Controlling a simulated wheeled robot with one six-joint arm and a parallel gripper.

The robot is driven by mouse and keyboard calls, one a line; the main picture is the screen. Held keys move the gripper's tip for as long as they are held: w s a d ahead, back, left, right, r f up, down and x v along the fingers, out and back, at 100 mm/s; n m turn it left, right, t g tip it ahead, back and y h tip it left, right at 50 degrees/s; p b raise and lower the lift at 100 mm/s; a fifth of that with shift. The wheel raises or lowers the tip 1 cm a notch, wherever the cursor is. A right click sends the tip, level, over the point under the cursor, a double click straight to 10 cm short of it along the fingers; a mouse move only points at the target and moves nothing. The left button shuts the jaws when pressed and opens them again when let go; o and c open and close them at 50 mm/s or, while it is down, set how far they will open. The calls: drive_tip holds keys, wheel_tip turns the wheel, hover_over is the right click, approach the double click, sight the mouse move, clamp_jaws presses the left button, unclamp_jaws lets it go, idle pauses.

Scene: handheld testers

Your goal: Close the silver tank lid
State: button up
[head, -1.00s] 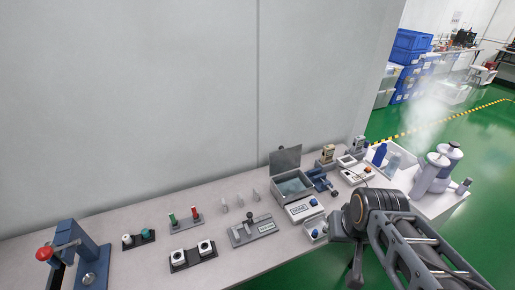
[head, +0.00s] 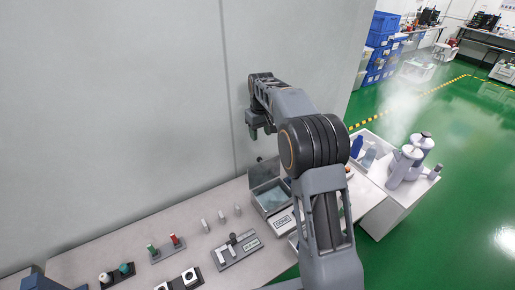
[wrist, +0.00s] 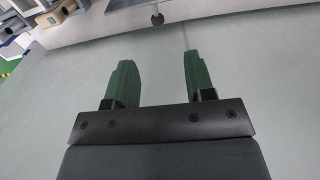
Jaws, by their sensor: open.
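The silver tank (head: 257,198) stands on the bench near the wall, with water-like blue-grey contents showing inside. Its lid (head: 264,172) stands open and upright at the tank's back, on the wall side. My gripper (head: 253,132) is above and behind the lid in the head view, near the wall, touching nothing that I can see. In the wrist view my gripper (wrist: 157,65) shows two green fingers spread apart with nothing between them. A dark round knob (wrist: 157,18) shows beyond the fingertips; it may belong to the lid. My arm hides the tank's right side.
A tester with a lever (head: 236,250) sits left of the tank, and a labelled white box (head: 282,222) in front of it. Several small pegs and switches stand further left. White bottles (head: 402,165) stand on the right. The wall (head: 130,110) is close behind.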

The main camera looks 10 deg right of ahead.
sight(262, 169)
drive_tip(key=f, duration=0.4)
drive_tip(key=w+f+p, duration=0.1)
drive_tip(key=f, duration=0.4)
drive_tip(key=w+f+p, duration=0.1)
drive_tip(key=f, duration=0.4)
drive_tip(key=shift+w+d+f, duration=0.1)
drive_tip(key=shift+f, duration=0.15)
drive_tip(key=shift+c, duration=0.3)
clamp_jaws()
